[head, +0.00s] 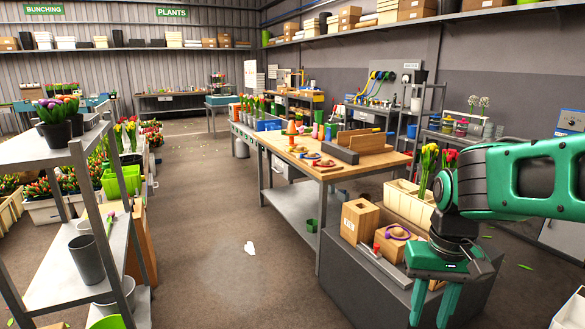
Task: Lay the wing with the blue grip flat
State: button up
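My gripper (433,305) hangs at the lower right, fingers pointing down. A gap shows between its two green fingers, with nothing seen in it; the tips reach the bottom edge of the picture. On the wooden-topped workbench (290,147), beyond and left of my gripper, upright wooden boards (362,141) stand at the right end beside a long grey block (340,154). A small blue patch (391,133) shows at the right end of the boards. It is too small to tell whether it is the blue grip. My gripper is well apart from the boards.
Tulips in a cream crate (402,197) are close to my arm. A metal shelf rack (45,235) stands at the left.

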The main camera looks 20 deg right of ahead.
aim_at(370, 141)
jog(key=i, duration=5.5)
jog(key=z, duration=2.8)
